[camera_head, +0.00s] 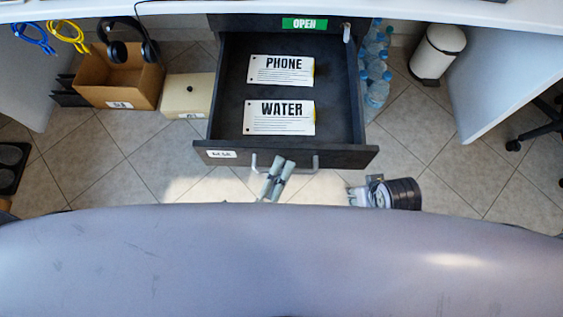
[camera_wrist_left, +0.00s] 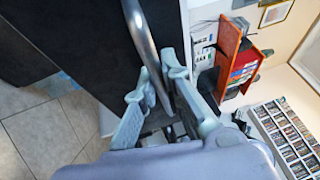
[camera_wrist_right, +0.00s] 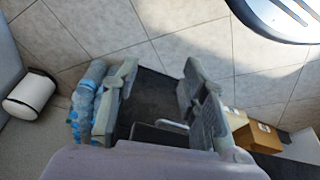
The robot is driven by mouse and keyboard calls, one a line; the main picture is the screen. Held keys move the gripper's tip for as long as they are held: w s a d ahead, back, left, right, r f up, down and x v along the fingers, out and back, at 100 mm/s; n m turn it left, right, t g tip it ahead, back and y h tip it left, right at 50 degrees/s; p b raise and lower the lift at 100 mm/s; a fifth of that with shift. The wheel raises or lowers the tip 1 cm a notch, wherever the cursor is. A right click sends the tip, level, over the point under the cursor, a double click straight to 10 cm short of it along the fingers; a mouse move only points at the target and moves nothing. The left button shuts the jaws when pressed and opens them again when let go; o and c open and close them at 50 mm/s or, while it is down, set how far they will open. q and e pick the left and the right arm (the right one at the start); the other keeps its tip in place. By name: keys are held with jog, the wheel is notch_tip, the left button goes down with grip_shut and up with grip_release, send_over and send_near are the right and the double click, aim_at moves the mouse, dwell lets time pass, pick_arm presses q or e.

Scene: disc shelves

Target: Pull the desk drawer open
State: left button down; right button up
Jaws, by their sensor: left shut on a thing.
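The desk drawer (camera_head: 340,157) is dark and stands pulled well out from under the desk, its inside showing from above. Its metal bar handle (camera_head: 301,173) is on the front face. My left gripper (camera_head: 283,164) is shut on the handle, near the handle's middle. In the left wrist view, the handle bar (camera_wrist_left: 140,35) runs down between the fingers of the left gripper (camera_wrist_left: 160,76). My right gripper (camera_head: 353,196) is to the right of the handle, apart from the drawer; in the right wrist view this gripper (camera_wrist_right: 159,75) is open and empty.
In the drawer lie a PHONE card (camera_head: 281,70) and a WATER card (camera_head: 279,118). A green OPEN sign (camera_head: 304,23) is above. A cardboard box (camera_head: 115,85) and a cream box (camera_head: 188,95) stand left, bottles (camera_head: 376,92) and a white bin (camera_head: 437,52) right.

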pick_arm(q)
jog(key=c, duration=1.7)
grip_release()
jog(key=v, duration=1.2)
